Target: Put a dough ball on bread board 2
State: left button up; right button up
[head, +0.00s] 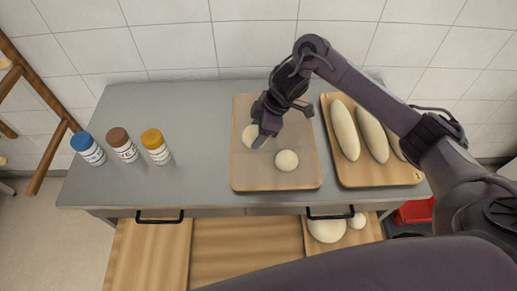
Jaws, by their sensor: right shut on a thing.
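My right gripper (260,134) reaches in from the right over the middle wooden board (243,178) on the grey counter. It is shut on a pale dough ball (249,133), partly hidden by the fingers, at the board's left half. I cannot tell whether this ball touches the board. A second dough ball (287,160) lies on the same board, to the right and nearer. More dough balls, a large one (327,230) and a small one (357,221), lie on a wooden surface below the counter's front edge. No board number is readable. My left gripper is not in view.
A second board (376,179) with long loaves (345,130) lies right of the middle board. Blue (91,153), brown (126,150) and yellow-lidded (157,152) jars stand at the counter's left. The counter (200,120) between jars and middle board is clear.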

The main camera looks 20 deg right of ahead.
notch_tip(320, 180, down, 4)
jog(key=shift+f+b, duration=0.1)
jog(key=shift+b, duration=0.3)
jog(key=shift+f, duration=0.55)
notch_tip(320, 180, down, 3)
jog(key=shift+r+b, duration=0.15)
jog(key=shift+b, duration=0.65)
jog(key=shift+w+f, duration=0.1)
jog(key=shift+f, duration=0.4)
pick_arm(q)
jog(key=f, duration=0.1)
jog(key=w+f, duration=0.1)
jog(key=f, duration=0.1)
pick_arm(e)
jog(key=shift+f, duration=0.1)
jog(key=o, duration=0.9)
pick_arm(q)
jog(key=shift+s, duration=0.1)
pick_arm(e)
jog(key=shift+o, duration=0.2)
